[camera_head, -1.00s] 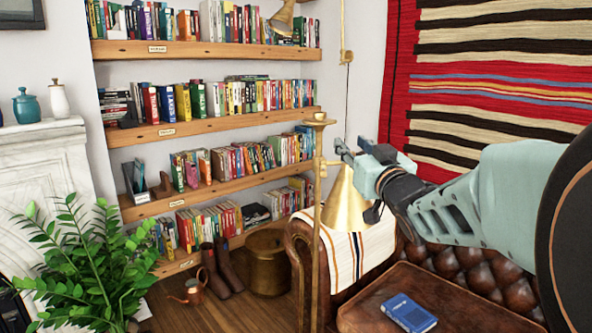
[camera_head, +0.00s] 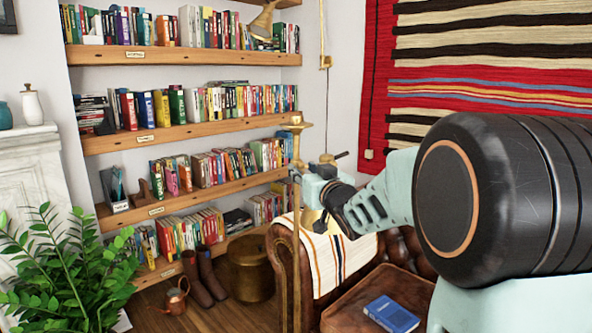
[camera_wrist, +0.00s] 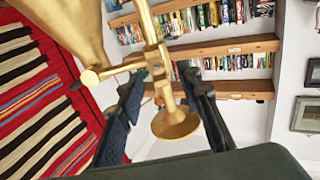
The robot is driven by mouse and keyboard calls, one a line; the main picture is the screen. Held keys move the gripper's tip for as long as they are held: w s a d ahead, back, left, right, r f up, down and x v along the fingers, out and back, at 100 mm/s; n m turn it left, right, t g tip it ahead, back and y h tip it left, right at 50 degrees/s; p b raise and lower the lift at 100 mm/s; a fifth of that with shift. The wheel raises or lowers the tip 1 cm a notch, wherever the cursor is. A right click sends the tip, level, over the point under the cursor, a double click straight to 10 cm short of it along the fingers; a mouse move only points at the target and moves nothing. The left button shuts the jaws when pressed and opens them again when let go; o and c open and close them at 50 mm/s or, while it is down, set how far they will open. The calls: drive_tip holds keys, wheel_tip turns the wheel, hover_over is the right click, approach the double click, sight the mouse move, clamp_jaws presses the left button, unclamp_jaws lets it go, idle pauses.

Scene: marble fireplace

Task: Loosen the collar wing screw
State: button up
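A brass floor lamp pole (camera_head: 297,260) stands left of my gripper (camera_head: 306,186) in the head view, with a small dish (camera_head: 296,122) on top. In the wrist view the pole (camera_wrist: 149,22) runs down to the round dish (camera_wrist: 175,122). A brass collar (camera_wrist: 154,57) sits on it, with a side rod (camera_wrist: 92,77) and the lamp shade (camera_wrist: 60,22) to the left. My gripper (camera_wrist: 163,80) is open, one finger on each side of the pole near the collar. I cannot tell if they touch it. The wing screw is not clearly distinguishable.
A brown leather sofa (camera_head: 345,306) with a striped throw (camera_head: 338,258) and a blue book (camera_head: 391,313) lies below my arm. Bookshelves (camera_head: 150,140) stand behind the pole. A plant (camera_head: 60,270) is at left, a striped rug (camera_head: 470,60) hangs at right.

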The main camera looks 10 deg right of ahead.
drive_tip(key=shift+w+a, duration=0.1)
drive_tip(key=shift+w, duration=0.4)
clamp_jaws()
drive_tip(key=shift+f+n+b, duration=0.1)
drive_tip(key=shift+n+b, duration=0.2)
drive_tip(key=shift+b, duration=0.15)
drive_tip(key=shift+s+a+f+n+b, duration=0.1)
drive_tip(key=shift+a+f+n+b, duration=0.1)
drive_tip(key=shift+n+b, duration=2.45)
drive_tip(key=shift+a+f+n+b, duration=0.2)
drive_tip(key=shift+n+b, duration=1.9)
drive_tip(key=shift+n, duration=1)
drive_tip(key=shift+s+a+f+n+b, duration=0.1)
drive_tip(key=shift+a+f+n+b, duration=0.1)
drive_tip(key=shift+n+b, duration=2.45)
drive_tip(key=shift+n, duration=0.4)
